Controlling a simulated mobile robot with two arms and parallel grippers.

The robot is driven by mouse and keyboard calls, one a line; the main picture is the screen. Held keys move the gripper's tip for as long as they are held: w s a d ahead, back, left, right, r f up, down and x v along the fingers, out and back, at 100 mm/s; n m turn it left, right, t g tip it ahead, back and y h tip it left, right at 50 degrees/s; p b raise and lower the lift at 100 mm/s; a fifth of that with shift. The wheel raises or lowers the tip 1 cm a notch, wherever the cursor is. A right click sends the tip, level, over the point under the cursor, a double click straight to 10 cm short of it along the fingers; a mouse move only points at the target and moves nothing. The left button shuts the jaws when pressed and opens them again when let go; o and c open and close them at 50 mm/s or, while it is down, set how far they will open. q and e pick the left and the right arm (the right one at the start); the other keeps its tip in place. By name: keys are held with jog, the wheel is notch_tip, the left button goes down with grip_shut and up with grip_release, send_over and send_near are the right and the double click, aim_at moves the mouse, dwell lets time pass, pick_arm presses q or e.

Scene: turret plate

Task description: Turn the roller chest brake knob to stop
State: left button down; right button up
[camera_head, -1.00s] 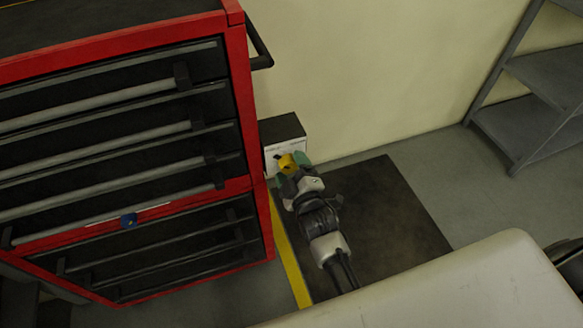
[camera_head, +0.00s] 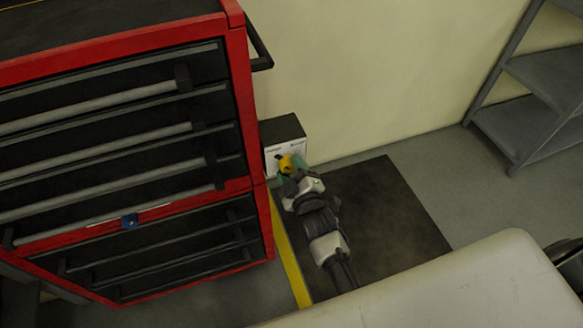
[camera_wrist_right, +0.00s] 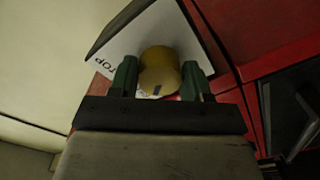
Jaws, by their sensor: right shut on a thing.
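A yellow knob (camera_head: 286,163) sits on the white front of a small dark-topped box (camera_head: 283,131) beside the red chest. My right gripper (camera_head: 293,164) has its green fingers shut on the knob. In the right wrist view the knob (camera_wrist_right: 160,66) is between the two fingertips (camera_wrist_right: 158,78), one on each side. Part of a label ending in "TOP" shows on the white face, left of the knob. The fingers and wrist hide part of the knob and face in the head view. My left gripper is not in view.
The red roller chest (camera_head: 240,110) with black drawers stands left of the box. A blue part (camera_head: 129,220) is on its front. A black side handle (camera_head: 261,50) juts out above the box. A dark mat (camera_head: 395,215) lies on the floor; grey shelves (camera_head: 530,110) stand at right.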

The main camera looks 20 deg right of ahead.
jog(key=m+p, duration=0.1)
jog(key=m, duration=0.3)
jog(key=shift+p, duration=0.3)
jog(key=m+p, duration=0.1)
jog(key=m, duration=0.3)
jog(key=shift+a+m, duration=0.15)
jog(key=shift+m, duration=0.25)
jog(key=m+p, duration=0.1)
jog(key=m, duration=0.3)
jog(key=shift+a+f+m, duration=0.1)
jog(key=shift+m, duration=1.9)
jog(key=o, duration=0.9)
jog(key=shift+o, duration=0.2)
